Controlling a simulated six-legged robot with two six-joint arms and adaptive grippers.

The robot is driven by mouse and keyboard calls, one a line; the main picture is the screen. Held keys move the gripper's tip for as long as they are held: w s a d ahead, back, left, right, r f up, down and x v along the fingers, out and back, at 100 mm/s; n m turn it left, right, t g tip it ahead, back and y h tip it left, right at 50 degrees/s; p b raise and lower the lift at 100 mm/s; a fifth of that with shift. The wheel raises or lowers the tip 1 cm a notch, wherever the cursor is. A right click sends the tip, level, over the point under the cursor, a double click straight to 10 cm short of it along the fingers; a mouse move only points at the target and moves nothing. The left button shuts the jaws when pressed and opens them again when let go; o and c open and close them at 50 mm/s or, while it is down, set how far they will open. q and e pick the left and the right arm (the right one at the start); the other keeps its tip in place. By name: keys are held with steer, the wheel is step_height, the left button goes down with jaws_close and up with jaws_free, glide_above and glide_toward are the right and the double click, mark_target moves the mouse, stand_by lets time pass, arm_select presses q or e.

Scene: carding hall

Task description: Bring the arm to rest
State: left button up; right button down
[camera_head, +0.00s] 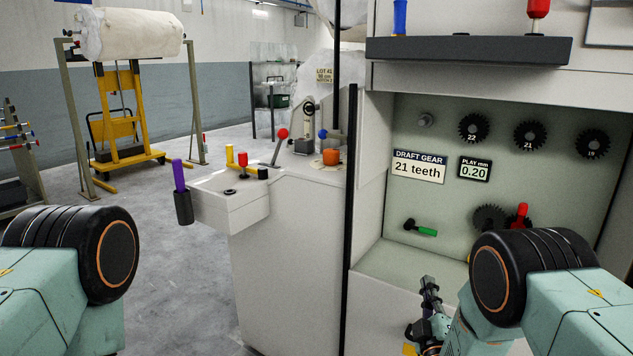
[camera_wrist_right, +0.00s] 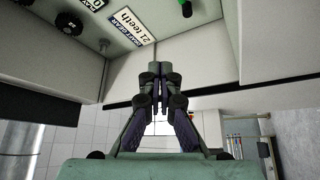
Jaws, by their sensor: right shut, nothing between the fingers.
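My right arm comes in from the lower right of the head view. Its gripper (camera_head: 430,293) is shut and empty, low in front of the white machine body, below the open gear compartment. In the right wrist view the gripper's dark fingers (camera_wrist_right: 160,82) are closed together with nothing between them. My left arm shows at the lower left of the head view, but its gripper is out of the picture.
The gear compartment (camera_head: 400,258) holds several dark gears, a green-handled tool (camera_head: 421,229) and a "21 teeth" sign (camera_head: 418,167). A shelf (camera_head: 468,50) juts out above. A white console (camera_head: 230,200) with a purple-handled item (camera_head: 180,177) stands left. Open floor (camera_head: 150,225) lies beyond.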

steer(key=s+f+m+g+y, duration=0.1)
steer(key=s+f+m+g, duration=0.35)
steer(key=f, duration=0.55)
steer(key=s+f+m+g+y, duration=0.1)
steer(key=s+f+m+g, duration=0.1)
steer(key=s+f+g, duration=0.45)
steer(key=s+f+m+g, duration=0.2)
steer(key=s+f, duration=0.2)
steer(key=s, duration=0.6)
arm_select(q)
steer(key=r+p, duration=0.3)
steer(key=shift+s, duration=0.2)
arm_select(e)
steer(key=s+r+m+g, duration=0.1)
steer(key=s+g, duration=0.3)
steer(key=s, duration=0.9)
steer(key=s+a+r+m+g, duration=0.1)
steer(key=s+r+m+g, duration=0.1)
steer(key=s, duration=1.1)
steer(key=shift+a+r+g+y, duration=0.3)
steer(key=shift+r+g, duration=0.15)
steer(key=shift+g, duration=0.45)
